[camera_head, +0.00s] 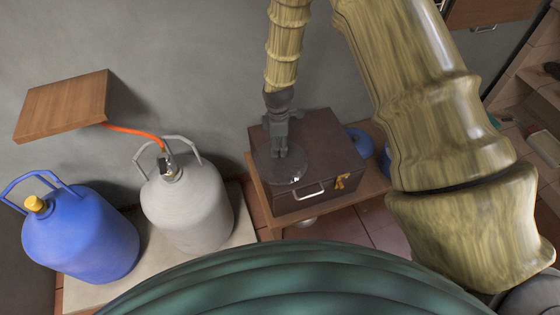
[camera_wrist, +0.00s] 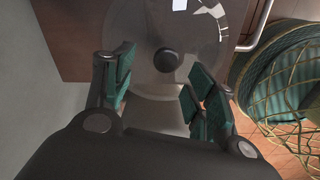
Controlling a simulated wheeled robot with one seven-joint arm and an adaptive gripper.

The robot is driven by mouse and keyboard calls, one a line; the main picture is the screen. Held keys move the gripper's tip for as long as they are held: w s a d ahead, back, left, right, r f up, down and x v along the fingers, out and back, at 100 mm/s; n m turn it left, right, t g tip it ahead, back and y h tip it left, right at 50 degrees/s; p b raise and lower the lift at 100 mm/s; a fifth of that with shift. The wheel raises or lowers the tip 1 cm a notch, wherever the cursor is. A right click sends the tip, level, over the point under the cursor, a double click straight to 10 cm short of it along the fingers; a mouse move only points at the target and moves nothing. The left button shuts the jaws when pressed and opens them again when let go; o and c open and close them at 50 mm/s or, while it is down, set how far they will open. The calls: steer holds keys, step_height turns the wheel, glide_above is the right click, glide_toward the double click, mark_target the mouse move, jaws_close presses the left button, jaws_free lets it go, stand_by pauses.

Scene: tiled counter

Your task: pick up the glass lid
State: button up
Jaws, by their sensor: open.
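The glass lid (camera_head: 268,172) is a clear round disc lying on top of a dark brown box (camera_head: 322,150). In the wrist view the lid (camera_wrist: 135,30) fills the upper middle, with a dark round knob (camera_wrist: 167,60). My gripper (camera_head: 284,148) is above the lid, pointing down at it. In the wrist view my gripper (camera_wrist: 156,74) is open, its green-padded fingers apart on either side below the knob. Nothing is held between them. Whether a finger touches the knob is not clear.
The box has a metal handle (camera_head: 308,194) and stands on a wooden stand (camera_head: 375,183). Blue objects (camera_head: 358,140) are beside it. A grey gas bottle (camera_head: 187,207) and a blue one (camera_head: 82,240) stand left. A wooden shelf (camera_head: 62,104) juts from the wall.

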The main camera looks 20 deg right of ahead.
mark_target(280, 158)
steer(key=shift+s+d+f, duration=0.1)
steer(key=shift+s+f, duration=0.1)
steer(key=shift+f, duration=1.15)
steer(key=shift+s+f, duration=0.2)
steer(key=shift+f, duration=1.15)
steer(key=shift+c, duration=0.5)
steer(key=c, duration=1.1)
steer(key=shift+r, duration=0.1)
